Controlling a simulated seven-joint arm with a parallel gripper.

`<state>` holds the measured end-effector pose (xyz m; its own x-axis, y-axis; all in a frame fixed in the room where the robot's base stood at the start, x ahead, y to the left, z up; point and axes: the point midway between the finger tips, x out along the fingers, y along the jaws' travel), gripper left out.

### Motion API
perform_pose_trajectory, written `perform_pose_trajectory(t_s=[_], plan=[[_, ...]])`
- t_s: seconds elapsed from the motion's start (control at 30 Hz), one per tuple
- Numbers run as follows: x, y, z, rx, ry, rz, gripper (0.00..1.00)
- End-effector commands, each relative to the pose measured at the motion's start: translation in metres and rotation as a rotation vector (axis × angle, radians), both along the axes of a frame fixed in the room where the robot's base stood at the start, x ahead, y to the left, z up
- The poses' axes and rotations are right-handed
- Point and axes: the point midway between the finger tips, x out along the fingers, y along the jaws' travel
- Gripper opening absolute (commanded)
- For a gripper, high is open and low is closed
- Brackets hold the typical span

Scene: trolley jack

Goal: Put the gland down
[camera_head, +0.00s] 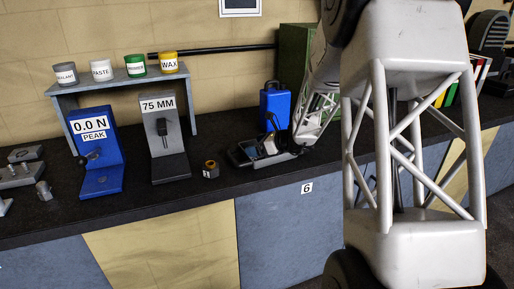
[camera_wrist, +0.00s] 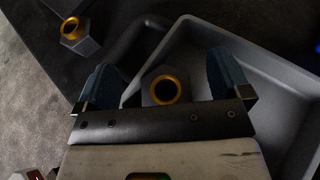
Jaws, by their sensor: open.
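A gland (camera_wrist: 151,98), a dark hexagonal body with a gold ring on top, shows in the wrist view between my fingers. It stands over the left part of a grey tray (camera_wrist: 265,38); whether it rests on the tray floor is hard to tell. My gripper (camera_wrist: 164,72) is open, with one blue finger on each side of the gland and gaps visible. In the head view my gripper (camera_head: 284,146) is low over the tray (camera_head: 240,158), and the gland there is hidden or too small to tell.
A second gold-ringed hexagonal piece (camera_wrist: 82,43) stands outside the tray; it also shows in the head view (camera_head: 210,170). A blue canister (camera_head: 275,102) stands close behind my gripper. The 75 MM stand (camera_head: 168,165) and blue PEAK stand (camera_head: 101,180) are to the left.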

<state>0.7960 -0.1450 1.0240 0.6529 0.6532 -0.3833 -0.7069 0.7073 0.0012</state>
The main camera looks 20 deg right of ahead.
Motion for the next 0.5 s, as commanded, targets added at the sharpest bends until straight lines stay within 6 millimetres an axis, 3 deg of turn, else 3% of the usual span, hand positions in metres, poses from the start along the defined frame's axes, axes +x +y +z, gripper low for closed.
perform_pose_trajectory(t_s=[0.5], plan=[[-0.044,-0.045,0.030,-0.001,-0.002,-0.002,0.95]])
